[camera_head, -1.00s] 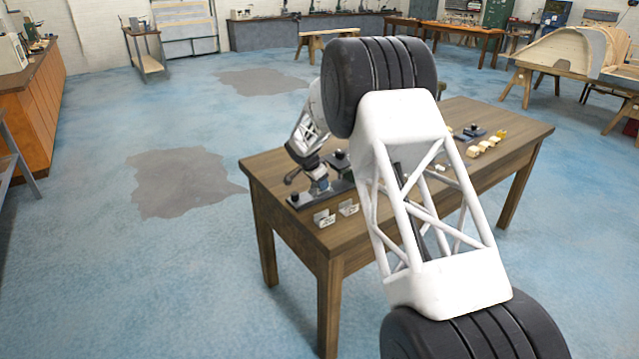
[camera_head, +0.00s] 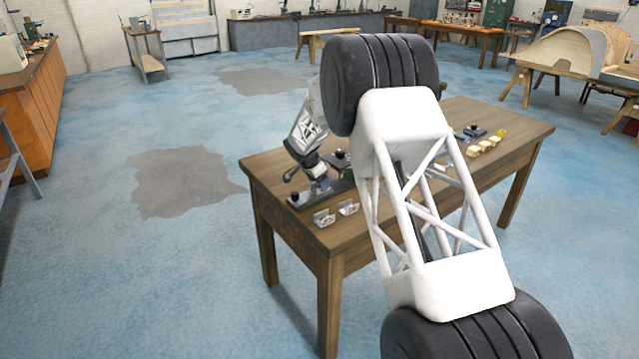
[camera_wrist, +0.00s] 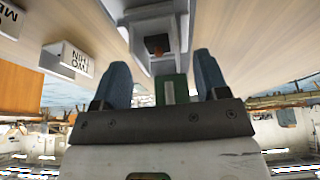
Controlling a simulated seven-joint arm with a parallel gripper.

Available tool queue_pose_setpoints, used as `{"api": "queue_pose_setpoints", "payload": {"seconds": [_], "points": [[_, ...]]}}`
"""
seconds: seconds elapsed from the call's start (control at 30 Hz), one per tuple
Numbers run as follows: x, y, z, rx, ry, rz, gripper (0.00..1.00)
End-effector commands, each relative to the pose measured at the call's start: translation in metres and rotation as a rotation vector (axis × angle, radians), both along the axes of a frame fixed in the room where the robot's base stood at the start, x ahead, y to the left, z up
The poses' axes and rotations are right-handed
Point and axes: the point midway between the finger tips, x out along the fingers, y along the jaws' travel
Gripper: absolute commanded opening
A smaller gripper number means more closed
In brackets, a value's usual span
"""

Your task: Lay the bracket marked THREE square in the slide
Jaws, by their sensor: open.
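My gripper (camera_wrist: 161,62) is open in the wrist view, its two blue fingers wide apart with nothing held between them. A pale bracket (camera_wrist: 68,60) at left has upside-down lettering that seems to read TWO MIN. Another lettered bracket (camera_wrist: 9,15) is cut off at the top left corner. In the head view two small brackets (camera_head: 324,218) (camera_head: 348,208) stand near the table's left front edge. I cannot read which is THREE. A grey fixture (camera_wrist: 150,15) with an opening lies beyond the fingers; I cannot tell whether it is the slide.
The wooden table (camera_head: 275,185) carries a dark fixture with black knobs (camera_head: 294,197) close behind the brackets. Several yellowish pieces (camera_head: 484,147) and a small dark device (camera_head: 474,131) stand at the right. My arm hides the table's middle. A green patch (camera_wrist: 172,88) shows between the fingers.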

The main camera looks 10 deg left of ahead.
Motion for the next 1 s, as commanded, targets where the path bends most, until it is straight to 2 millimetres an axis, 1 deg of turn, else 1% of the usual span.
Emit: {"api": "queue_pose_setpoints", "payload": {"seconds": [0.6, 0.8, 1.0], "points": [[-0.024, 0.024, 0.084, 0.001, -0.002, 0.001, 0.68], [-0.029, 0.029, 0.099, 0.000, 0.000, 0.000, 0.68], [-0.030, 0.030, 0.103, 0.000, 0.000, 0.000, 0.68]]}}
